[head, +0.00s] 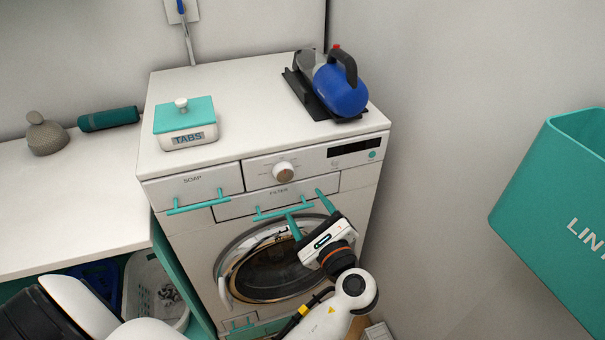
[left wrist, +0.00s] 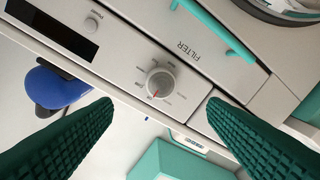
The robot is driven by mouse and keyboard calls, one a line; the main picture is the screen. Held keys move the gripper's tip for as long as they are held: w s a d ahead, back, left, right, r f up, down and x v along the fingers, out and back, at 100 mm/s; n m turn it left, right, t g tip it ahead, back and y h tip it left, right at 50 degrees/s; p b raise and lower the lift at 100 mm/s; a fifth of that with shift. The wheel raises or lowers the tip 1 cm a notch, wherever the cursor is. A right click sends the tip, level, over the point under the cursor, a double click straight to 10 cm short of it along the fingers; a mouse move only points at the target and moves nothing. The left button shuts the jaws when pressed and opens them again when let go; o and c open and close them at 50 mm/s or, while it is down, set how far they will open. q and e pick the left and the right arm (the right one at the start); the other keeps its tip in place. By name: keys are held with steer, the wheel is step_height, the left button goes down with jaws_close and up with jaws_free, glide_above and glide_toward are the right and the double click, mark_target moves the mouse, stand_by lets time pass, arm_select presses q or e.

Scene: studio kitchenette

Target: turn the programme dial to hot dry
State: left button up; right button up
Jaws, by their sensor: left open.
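The programme dial (head: 284,171) is a round knob on the washer's front panel, between the soap drawer and the dark display. In the left wrist view the dial (left wrist: 160,82) is silver-grey with a small red mark near its lower edge. Small labels ring it, too small to read. My left gripper (head: 305,204) is open and empty, in front of the filter drawer, below and right of the dial. In the left wrist view its green ribbed fingers (left wrist: 160,101) sit either side of the dial's line, apart from it. My right gripper is not in view.
The washer (head: 215,83) carries a TABS box (head: 186,137) and a blue iron (head: 341,90) on top. Teal handles project from the soap drawer (head: 193,184) and filter drawer (head: 240,208) below the dial. A teal bin (head: 548,190) is at the right.

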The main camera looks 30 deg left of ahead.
mark_target(286, 176)
arm_select(q)
steer(key=p+x, duration=0.2)
steer(key=x, duration=0.7)
steer(key=shift+w+a, duration=0.1)
steer(key=shift+a, duration=0.1)
steer(key=shift+w+a+f, duration=0.1)
steer(key=shift+w+a, duration=0.25)
steer(key=shift+a, duration=0.15)
steer(key=c, duration=1)
steer(key=shift+n, duration=0.3)
steer(key=n+b, duration=0.2)
steer(key=n, duration=0.1)
steer(key=shift+f+n, duration=0.1)
steer(key=shift+n, duration=0.2)
steer(key=shift+n+h+b, duration=0.4)
steer(key=shift+n+b, duration=0.75)
steer(key=shift+n, duration=0.95)
